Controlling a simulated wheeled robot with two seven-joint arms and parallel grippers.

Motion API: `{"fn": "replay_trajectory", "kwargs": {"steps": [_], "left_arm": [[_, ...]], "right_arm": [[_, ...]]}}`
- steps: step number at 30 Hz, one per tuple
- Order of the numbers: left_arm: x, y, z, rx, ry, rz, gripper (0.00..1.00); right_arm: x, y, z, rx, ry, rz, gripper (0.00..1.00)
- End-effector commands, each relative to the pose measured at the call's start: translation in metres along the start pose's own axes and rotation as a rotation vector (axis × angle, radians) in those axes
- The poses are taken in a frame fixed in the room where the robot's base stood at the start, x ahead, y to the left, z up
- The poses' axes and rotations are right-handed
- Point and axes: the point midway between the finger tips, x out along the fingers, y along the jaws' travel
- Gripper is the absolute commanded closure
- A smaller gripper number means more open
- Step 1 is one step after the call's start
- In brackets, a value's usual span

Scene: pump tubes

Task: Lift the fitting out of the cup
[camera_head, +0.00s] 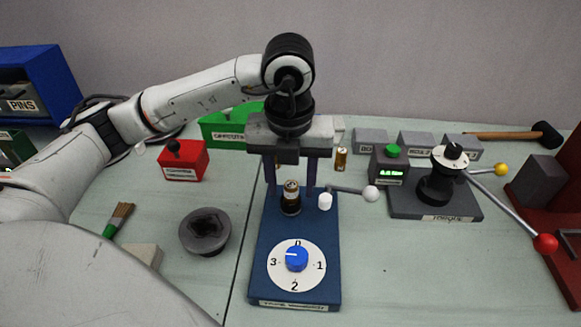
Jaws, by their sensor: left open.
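A small brass-coloured fitting (291,188) stands upright in a dark cup (290,206) on a blue stand. Only its upper part shows; its lower end is hidden in the cup. My left gripper (291,188) points down from above and is open. Its two dark fingers hang to the left and right of the fitting, with visible gaps on both sides in this view. The exact depth of the fingers relative to the fitting is hard to tell. My right gripper is not in view.
The blue stand (265,290) carries a numbered dial with a blue knob (297,258) and a white-balled lever (371,194). Another brass piece (341,159) is behind right. A grey round bowl (190,237) and red box (184,172) stand left; a lever device (436,190) stands right.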

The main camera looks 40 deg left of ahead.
Motion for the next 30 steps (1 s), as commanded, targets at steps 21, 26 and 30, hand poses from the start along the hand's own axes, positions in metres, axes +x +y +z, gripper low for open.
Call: {"fn": "replay_trajectory", "kwargs": {"steps": [21, 26, 30], "left_arm": [[0.0083, 0.0001, -0.0002, 0.001, 0.001, 0.000, 0.82], [0.0082, 0.0001, -0.0002, 0.001, 0.001, 0.000, 1.00], [0.0081, 0.0000, -0.0002, 0.001, 0.000, 0.000, 1.00]], "right_arm": [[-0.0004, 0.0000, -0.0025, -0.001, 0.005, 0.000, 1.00], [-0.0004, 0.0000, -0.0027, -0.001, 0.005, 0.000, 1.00], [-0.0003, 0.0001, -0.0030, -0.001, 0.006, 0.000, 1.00]]}}
